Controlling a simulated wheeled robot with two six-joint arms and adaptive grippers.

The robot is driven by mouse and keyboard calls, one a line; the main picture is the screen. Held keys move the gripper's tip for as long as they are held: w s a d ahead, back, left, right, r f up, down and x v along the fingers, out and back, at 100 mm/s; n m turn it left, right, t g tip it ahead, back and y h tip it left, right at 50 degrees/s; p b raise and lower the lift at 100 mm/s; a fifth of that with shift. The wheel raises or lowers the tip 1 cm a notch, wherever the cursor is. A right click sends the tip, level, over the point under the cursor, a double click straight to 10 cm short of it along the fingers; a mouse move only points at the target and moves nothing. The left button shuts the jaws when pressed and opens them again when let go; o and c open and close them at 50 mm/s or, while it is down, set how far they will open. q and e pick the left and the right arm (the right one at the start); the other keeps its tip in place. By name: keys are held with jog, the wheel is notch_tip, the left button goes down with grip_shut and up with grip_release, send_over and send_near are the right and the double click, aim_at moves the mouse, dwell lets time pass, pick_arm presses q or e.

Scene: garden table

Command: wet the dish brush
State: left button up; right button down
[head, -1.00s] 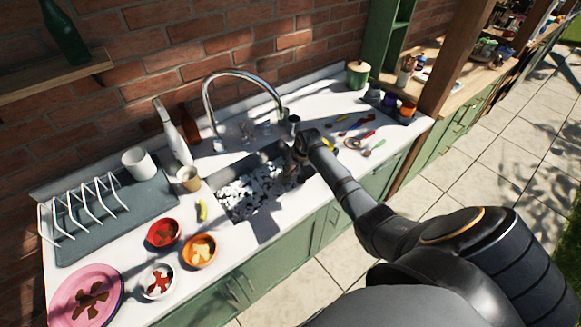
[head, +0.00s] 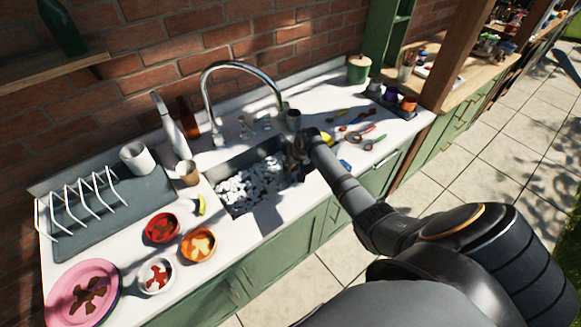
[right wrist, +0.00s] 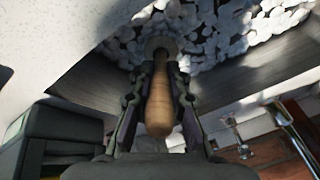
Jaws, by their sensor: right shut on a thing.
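My right gripper (head: 295,165) is over the right part of the sink (head: 262,220) in the head view. In the right wrist view my right gripper (right wrist: 158,95) is shut on the wooden handle of the dish brush (right wrist: 160,105). The brush's round head points toward the white foam (right wrist: 205,35) in the sink. I cannot tell whether its bristles touch the foam. In the head view the brush is mostly hidden by my gripper. The foam (head: 248,186) fills much of the basin. My left gripper is not in view.
The curved metal tap (head: 245,66) stands behind the sink. A dish rack (head: 90,198), a white mug (head: 136,157), bowls (head: 198,245) and a pink plate (head: 82,293) are on the left. Several utensils (head: 355,133) lie right of the sink.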

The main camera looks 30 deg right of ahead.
notch_tip(320, 180, up, 9)
jog(key=p, duration=0.8)
jog(key=shift+f, duration=0.15)
notch_tip(320, 180, up, 6)
dwell(0.9)
